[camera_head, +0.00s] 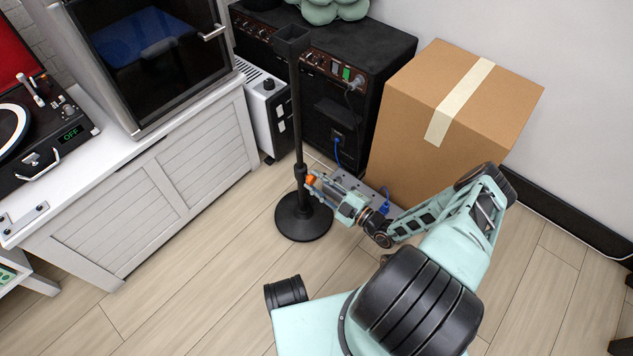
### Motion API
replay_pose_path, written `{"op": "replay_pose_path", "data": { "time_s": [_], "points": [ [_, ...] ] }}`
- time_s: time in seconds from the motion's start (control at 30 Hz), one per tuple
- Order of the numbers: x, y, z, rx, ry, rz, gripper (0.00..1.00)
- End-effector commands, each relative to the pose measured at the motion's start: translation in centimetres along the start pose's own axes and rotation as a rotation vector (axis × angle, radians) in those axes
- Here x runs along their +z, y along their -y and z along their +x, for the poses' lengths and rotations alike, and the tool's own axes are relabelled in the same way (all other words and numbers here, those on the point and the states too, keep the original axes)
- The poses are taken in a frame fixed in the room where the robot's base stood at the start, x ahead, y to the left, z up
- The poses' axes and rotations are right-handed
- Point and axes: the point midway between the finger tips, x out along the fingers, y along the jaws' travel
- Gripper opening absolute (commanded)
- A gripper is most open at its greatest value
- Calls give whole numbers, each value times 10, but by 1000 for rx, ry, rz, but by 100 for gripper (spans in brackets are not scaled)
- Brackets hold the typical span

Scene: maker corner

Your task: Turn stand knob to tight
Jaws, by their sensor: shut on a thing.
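A black stand (295,120) rises from a round base (304,220) on the wood floor, with a square open top. A small orange knob (311,180) sits on the right side of its pole, low down, at the pole's collar. My gripper (317,184) reaches in from the right and is shut on the orange knob. The fingers partly cover the knob, so its turn angle cannot be told. The stand is upright.
A cardboard box (450,110) stands right of a black amplifier (345,60). A white heater-like unit (266,110) is behind the stand. A white cabinet (160,190) with a turntable (40,130) is at left. The floor in front is clear.

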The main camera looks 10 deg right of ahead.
Motion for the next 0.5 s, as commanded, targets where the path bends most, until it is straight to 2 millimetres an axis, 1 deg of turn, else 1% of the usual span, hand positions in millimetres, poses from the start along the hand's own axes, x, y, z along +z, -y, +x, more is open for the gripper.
{"op": "replay_pose_path", "data": {
  "time_s": [0.2, 0.5],
  "points": [
    [0, -2, 2, 3, -1, 50, 3],
    [0, -1, 2, 3, -1, 62, 3]
  ]
}}
